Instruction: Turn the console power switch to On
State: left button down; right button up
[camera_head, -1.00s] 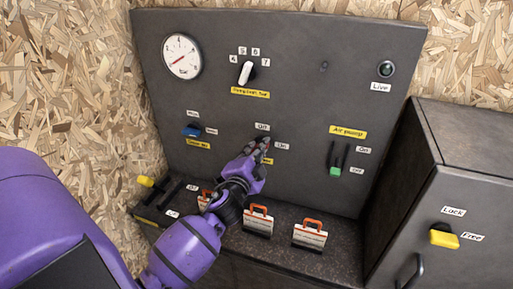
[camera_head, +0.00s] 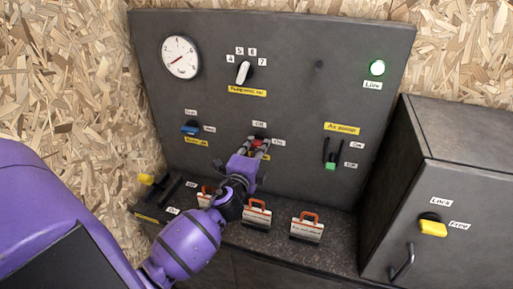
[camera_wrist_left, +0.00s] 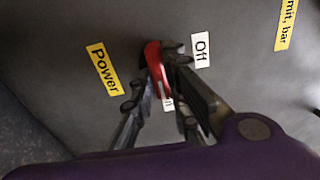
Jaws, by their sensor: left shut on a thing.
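The red power switch knob (camera_head: 257,142) sits low in the middle of the dark console panel (camera_head: 290,105). The wrist view shows the red knob (camera_wrist_left: 155,62) close up, its length pointing towards the partly covered On label (camera_wrist_left: 167,103). The Off label (camera_wrist_left: 200,48) is to its upper right and the yellow Power label (camera_wrist_left: 102,68) to its left. My left gripper (camera_head: 256,147) is shut on the knob, with a finger on either side. The green Live lamp (camera_head: 377,67) is lit. My right gripper is not in view.
Orange-handled tags (camera_head: 256,215) stand on the ledge below the panel. A numbered selector (camera_head: 243,73), a blue switch (camera_head: 190,128) and a green-tipped air pump lever (camera_head: 330,166) are nearby. A cabinet with a yellow latch (camera_head: 433,228) stands at the right.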

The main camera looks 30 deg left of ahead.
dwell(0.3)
pick_arm(q)
jog(key=c, duration=1.7)
grip_release()
jog(key=v, duration=1.2)
